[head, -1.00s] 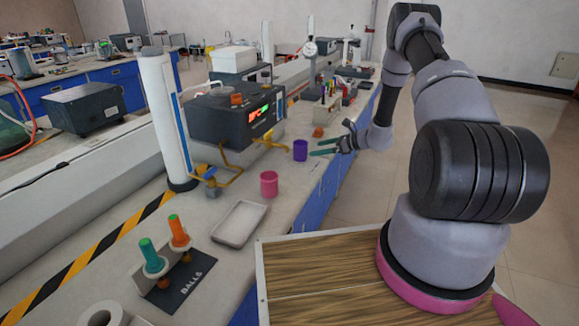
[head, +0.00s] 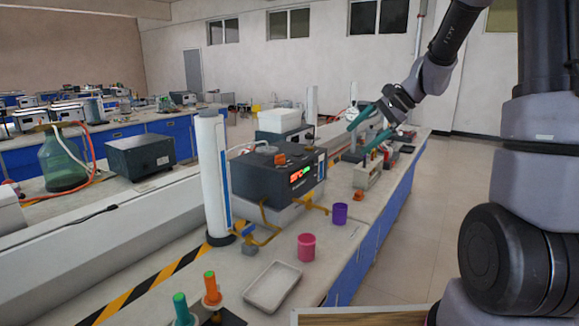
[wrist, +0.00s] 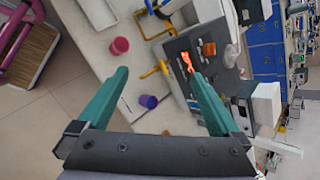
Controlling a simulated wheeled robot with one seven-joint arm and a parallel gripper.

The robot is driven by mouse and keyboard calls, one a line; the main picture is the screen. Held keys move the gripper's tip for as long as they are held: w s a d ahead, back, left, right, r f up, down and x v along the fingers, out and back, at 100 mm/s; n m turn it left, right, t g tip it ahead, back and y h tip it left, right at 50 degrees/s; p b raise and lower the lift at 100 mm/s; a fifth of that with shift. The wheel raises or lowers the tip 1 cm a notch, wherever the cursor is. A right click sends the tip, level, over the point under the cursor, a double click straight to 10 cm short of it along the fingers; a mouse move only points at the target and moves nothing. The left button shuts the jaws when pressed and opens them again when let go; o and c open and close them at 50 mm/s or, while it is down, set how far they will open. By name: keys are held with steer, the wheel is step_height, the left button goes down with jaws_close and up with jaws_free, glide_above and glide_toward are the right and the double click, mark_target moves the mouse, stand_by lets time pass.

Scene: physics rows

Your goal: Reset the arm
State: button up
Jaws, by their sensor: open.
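My gripper (head: 366,131) is open and empty, with its two green fingers spread apart. In the head view it is in the air at the upper right, in front of the far part of the bench. In the wrist view the fingers (wrist: 160,95) frame the bench from above, with nothing between them touching either one. My arm rises at the right edge of the head view and bends left towards the gripper.
On the bench (head: 350,255) are a pink cup (head: 306,247), a purple cup (head: 340,214), a grey tray (head: 271,287), a dark instrument (head: 280,178) and a white column (head: 213,175). Orange and green tubes (head: 211,288) stand at the front. Floor at the right is clear.

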steer(key=s+d+r+n+t+h, duration=0.2)
steer(key=s+r+n+h, duration=0.1)
steer(key=s, duration=0.9)
steer(key=s+d+r+n+t+h, duration=0.2)
steer(key=s+r+n, duration=0.3)
steer(key=s+r, duration=0.3)
steer(key=shift+s+d+r+h, duration=0.2)
steer(key=shift+s+h, duration=0.3)
steer(key=shift+s, duration=1.4)
